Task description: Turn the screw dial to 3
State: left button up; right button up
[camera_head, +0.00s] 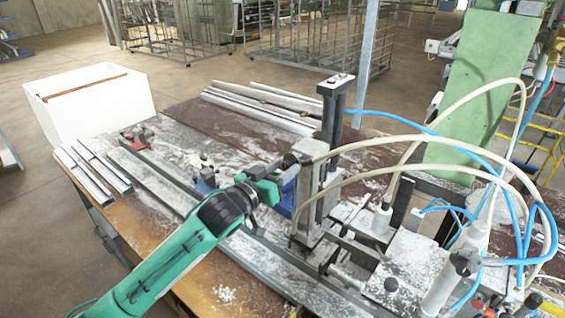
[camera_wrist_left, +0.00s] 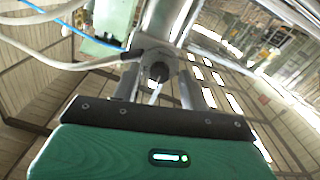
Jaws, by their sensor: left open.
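The clamp machine (camera_head: 318,180) stands on the bench with upright grey posts. I cannot make out a numbered screw dial or its setting. A dark round knob-like part (camera_wrist_left: 158,72) shows on the machine in the left wrist view, between two grey rods; I cannot tell whether it is the dial. My left gripper (camera_head: 284,174) is open beside the left side of the machine, close to its body. Its fingertips are partly hidden, and I cannot tell whether they touch anything. The gripper's green housing (camera_wrist_left: 165,150) fills the bottom of the left wrist view. My right gripper is not in view.
Cream and blue hoses (camera_head: 440,140) arch over the machine's right side. Metal profiles (camera_head: 265,105) lie at the back of the bench, and short ones (camera_head: 88,172) at the left. A white box (camera_head: 95,105) stands behind the left end. The bench's front left (camera_head: 150,230) is mostly clear.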

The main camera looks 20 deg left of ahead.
pick_arm(q)
jog(key=shift+w+d, duration=0.1)
jog(key=shift+w, duration=0.15)
grip_shut()
jog(key=shift+m, duration=1)
jog(key=m, duration=0.3)
jog(key=shift+m, duration=0.3)
jog(key=m, duration=0.6)
jog(key=shift+m, duration=0.3)
